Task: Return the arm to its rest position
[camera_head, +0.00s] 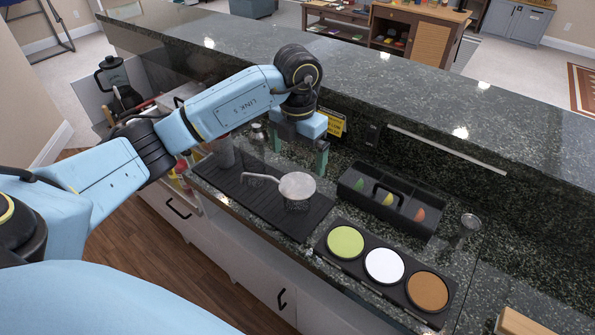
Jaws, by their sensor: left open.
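My left arm (225,100) comes in from the left, bent at its black wrist joint, and reaches out over the bar counter. My left gripper (298,153) points down with its two greenish fingers apart and nothing visible between them. It hangs above a round, pale-topped vessel (297,186) with a thin handle reaching left. The vessel stands on a black ribbed mat (233,192). The fingertips look apart from it. My right gripper is not in the picture.
A black caddy (349,201) with coloured pieces lies to the right. In front of it is a black tray (323,251) with green, white and brown discs. A metal jigger-like item (468,223) stands farther right. The raised stone ledge (420,110) runs behind my gripper.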

